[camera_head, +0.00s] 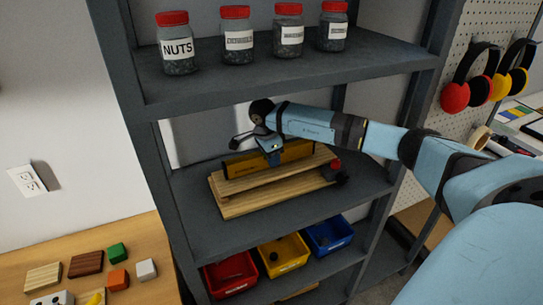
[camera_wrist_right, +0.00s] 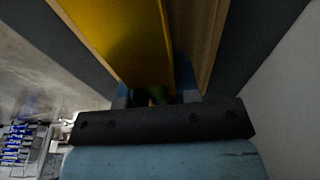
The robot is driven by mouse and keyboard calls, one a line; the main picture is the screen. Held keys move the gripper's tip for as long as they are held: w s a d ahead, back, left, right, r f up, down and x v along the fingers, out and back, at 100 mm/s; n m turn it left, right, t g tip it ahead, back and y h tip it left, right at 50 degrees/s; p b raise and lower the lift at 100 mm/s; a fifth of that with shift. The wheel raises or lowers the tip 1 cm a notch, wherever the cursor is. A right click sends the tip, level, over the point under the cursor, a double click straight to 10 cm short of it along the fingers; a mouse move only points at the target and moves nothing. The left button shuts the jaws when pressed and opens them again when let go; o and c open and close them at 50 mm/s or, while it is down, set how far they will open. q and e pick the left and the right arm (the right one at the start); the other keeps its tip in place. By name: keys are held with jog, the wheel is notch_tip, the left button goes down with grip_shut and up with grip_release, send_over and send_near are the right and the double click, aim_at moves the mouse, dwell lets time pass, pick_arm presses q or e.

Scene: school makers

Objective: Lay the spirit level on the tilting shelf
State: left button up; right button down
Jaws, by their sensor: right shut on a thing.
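The yellow spirit level (camera_head: 243,164) is upright on its long edge, along the wooden tilting shelf (camera_head: 240,205) on the middle rack shelf. Its lower edge looks at or just above the upper board; I cannot tell if it touches. My right gripper (camera_head: 273,157) is shut on the level near its middle, from above. In the right wrist view the level (camera_wrist_right: 120,35) runs away from my gripper (camera_wrist_right: 155,96), with a strip of wood (camera_wrist_right: 208,35) beside it. The fingertips are dark there. My left gripper is not in view.
The top rack shelf (camera_head: 280,75) with several red-lidded jars is above my right arm. A dark red knob (camera_head: 337,168) is at the wooden shelf's right end. Red (camera_head: 230,275), yellow (camera_head: 283,255) and blue (camera_head: 327,236) bins stand below. A rack post (camera_head: 418,95) is at right.

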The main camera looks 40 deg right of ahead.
jog(key=shift+f+b, duration=0.35)
jog(key=shift+f, duration=0.1)
dwell(0.5)
jog(key=c, duration=0.8)
grip_release()
